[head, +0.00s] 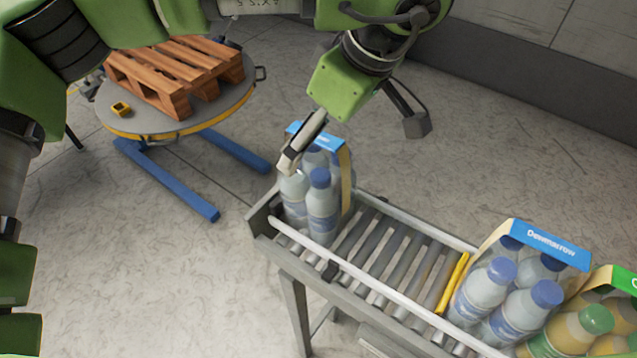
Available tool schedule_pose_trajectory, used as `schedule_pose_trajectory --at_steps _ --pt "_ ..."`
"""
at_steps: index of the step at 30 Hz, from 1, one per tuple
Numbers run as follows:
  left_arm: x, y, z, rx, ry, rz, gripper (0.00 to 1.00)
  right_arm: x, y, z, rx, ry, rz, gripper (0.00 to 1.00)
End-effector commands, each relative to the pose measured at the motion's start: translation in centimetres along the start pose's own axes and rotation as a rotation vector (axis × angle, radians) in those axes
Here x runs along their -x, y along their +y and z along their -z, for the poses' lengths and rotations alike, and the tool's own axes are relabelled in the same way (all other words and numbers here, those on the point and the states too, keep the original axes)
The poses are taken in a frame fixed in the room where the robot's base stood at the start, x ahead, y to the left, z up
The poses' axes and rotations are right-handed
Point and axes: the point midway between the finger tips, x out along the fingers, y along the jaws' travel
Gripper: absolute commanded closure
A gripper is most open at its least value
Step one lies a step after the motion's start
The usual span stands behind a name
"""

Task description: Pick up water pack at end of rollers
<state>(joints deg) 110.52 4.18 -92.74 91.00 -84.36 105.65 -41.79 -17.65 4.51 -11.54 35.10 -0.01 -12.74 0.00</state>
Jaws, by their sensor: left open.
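A water pack of clear bottles with blue caps (322,206) stands upright at the left end of the roller conveyor (380,257). It has a blue top strip and a tan side band. My left gripper (356,134) is above the pack with its fingers spread wide. One finger overlaps the pack's top on the left in the picture, and the other is out to the right, past the pack. I cannot tell whether the near finger touches it. Part of the pack's top is hidden behind that finger. My right gripper is not in view.
A second water pack with a blue "Dewmarrow" strip (548,246) stands farther right, past a yellow bar (453,283). A green-capped pack (584,322) is beside it. A wooden pallet (178,72) lies on a round lift table (150,122) with blue legs. Bare rollers separate the water packs.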

Motion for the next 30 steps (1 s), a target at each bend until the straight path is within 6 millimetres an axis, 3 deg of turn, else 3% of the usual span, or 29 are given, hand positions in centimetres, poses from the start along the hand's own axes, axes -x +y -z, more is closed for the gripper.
schedule_pose_trajectory --at_steps 3,6,12,20,27,30 --pt "-0.8 -0.1 0.1 -0.002 -0.002 0.004 0.06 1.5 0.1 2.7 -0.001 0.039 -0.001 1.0" --pt "-2.0 -0.2 0.1 -0.002 -0.002 0.004 0.06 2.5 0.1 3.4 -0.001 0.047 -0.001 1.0" --pt "-4.4 -0.1 0.0 0.0 -0.001 0.001 0.06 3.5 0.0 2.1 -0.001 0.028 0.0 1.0" --pt "-4.9 -0.1 -0.1 0.001 0.0 0.0 0.06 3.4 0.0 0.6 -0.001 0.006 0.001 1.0" --pt "-4.9 -0.1 -0.1 0.001 0.0 0.0 0.62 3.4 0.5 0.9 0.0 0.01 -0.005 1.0" --pt "-4.7 0.0 0.0 0.003 0.002 -0.003 0.62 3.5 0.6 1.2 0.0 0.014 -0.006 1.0"
